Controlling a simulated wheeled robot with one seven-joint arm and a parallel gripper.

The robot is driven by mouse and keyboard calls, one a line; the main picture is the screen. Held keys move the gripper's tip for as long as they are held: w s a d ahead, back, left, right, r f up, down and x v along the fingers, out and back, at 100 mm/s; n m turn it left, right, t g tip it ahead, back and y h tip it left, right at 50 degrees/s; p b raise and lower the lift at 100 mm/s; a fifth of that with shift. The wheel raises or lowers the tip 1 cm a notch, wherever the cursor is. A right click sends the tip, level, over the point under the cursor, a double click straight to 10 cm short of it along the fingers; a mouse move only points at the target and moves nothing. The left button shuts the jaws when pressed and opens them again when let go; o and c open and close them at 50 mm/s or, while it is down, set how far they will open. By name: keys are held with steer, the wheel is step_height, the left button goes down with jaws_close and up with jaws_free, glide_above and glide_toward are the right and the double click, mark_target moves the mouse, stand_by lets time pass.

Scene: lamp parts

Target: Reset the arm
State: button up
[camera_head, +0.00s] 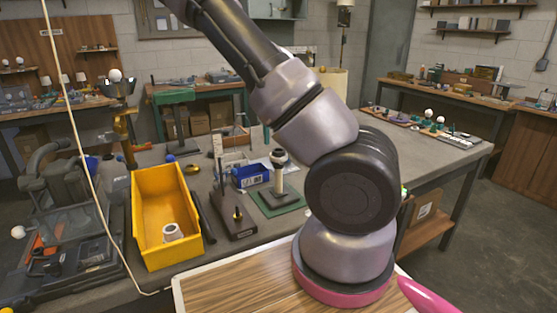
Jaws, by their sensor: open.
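My arm crosses the middle of the head view, from the lower middle up past the top left edge. Its grey-purple and black links are bent at a large joint. My gripper is out of view, so nothing shows of its fingers or of anything between them. The arm hides part of the grey workbench (340,108) behind it.
A yellow bin (160,245) holding a white part (173,232) stands left of my arm. Right of it are a dark upright stand (236,222), a blue box (250,176) and a white-topped post (279,172) on a green mat (281,206). A cable (72,125) hangs at left.

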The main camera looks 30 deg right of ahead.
step_height(320, 180, up, 6)
steer(key=r, duration=0.1)
steer(key=s+a+r+m+t+y, duration=0.1)
steer(key=s+a+r+m+t, duration=0.2)
steer(key=s+a+r+m, duration=0.3)
steer(key=s+a+r+m+t+y, duration=0.1)
steer(key=s+a+r+m+t, duration=0.3)
steer(key=s+r+m, duration=0.9)
steer(key=shift+s+a+m, duration=0.15)
steer(key=shift+a+m, duration=1.3)
steer(key=shift+m, duration=2.55)
